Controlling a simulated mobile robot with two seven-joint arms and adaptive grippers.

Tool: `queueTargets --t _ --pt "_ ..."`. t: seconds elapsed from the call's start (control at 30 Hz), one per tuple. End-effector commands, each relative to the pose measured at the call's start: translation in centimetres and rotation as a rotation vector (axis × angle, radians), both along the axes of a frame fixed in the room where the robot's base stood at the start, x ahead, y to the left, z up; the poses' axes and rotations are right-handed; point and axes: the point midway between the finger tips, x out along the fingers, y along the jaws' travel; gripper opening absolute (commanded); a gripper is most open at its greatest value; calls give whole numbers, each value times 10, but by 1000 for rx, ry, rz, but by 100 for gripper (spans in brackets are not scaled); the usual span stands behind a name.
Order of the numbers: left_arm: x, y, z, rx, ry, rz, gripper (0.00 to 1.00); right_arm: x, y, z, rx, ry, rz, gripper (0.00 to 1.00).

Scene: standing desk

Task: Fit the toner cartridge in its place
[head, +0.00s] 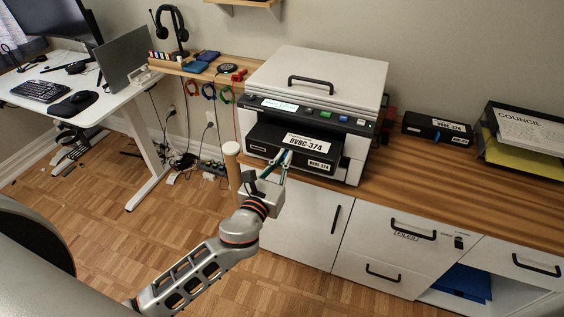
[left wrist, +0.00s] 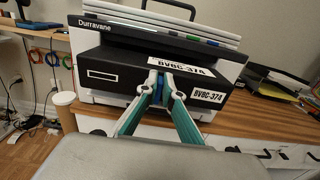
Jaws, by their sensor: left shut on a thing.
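A black toner cartridge (head: 291,148) with white labels ending in -374 is at the front of the white and dark printer (head: 315,79). It also shows in the left wrist view (left wrist: 115,74), where its wide front face spans the front of the printer (left wrist: 150,30). How deep it sits in the opening is hidden. My left gripper (head: 285,158) is shut on the cartridge at the middle of its front; in the left wrist view its teal fingers (left wrist: 166,76) meet at a small blue part there. My right gripper is not in view.
A second black box (head: 437,128) with a similar label lies on the wooden top to the right. Beside it stands a paper tray (head: 490,155). A wooden post (head: 232,165) stands close left of my left gripper. White drawers (head: 395,240) are below.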

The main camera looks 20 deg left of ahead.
Motion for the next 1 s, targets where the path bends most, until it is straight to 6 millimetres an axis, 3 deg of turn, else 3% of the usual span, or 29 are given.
queueTargets --t 1.0 --pt "44 -1 0 0 -1 0 0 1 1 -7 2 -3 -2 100"
